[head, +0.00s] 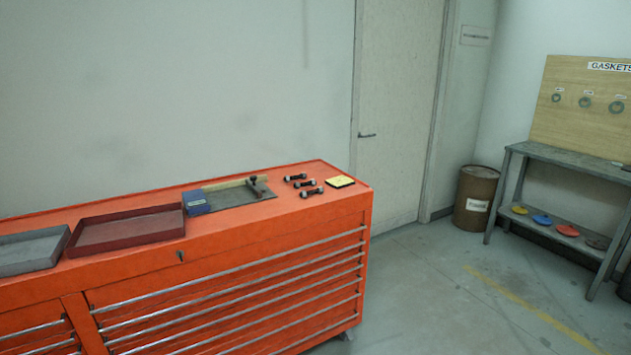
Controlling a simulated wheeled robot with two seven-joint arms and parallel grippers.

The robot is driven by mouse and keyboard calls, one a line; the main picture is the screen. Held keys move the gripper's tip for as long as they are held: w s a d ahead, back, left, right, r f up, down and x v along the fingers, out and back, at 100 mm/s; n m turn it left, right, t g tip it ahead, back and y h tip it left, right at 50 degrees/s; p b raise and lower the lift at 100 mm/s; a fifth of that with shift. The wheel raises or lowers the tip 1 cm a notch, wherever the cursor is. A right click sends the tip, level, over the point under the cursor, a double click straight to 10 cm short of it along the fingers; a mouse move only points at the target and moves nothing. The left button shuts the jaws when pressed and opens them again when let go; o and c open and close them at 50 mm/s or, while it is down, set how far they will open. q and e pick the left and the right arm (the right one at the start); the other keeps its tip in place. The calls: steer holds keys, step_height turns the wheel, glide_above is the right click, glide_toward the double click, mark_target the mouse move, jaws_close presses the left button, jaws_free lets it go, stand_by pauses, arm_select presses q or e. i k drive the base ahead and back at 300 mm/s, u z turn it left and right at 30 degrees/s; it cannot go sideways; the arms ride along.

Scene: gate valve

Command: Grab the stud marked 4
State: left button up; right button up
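Three dark studs with pale middles lie on top of the orange tool chest (240,240), near its right end. The far stud (295,178), the middle stud (305,184) and the near stud (312,193) lie roughly side by side, apart from each other. Any number marks on them are too small to read, so I cannot tell which is marked 4. Neither of my grippers is in the head view.
A hammer (245,182) on a dark mat, a blue box (196,203), a yellow pad (340,181), a red tray (130,230) and a grey tray (32,249) share the chest top. A drum (474,198) and bench (575,160) stand right. Floor between is clear.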

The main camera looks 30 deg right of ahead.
mark_target(287, 179)
steer(key=u, duration=0.55)
steer(key=k, duration=0.2)
steer(key=z, duration=1.9)
steer(key=i, duration=2.1)
steer(key=u, duration=0.9)
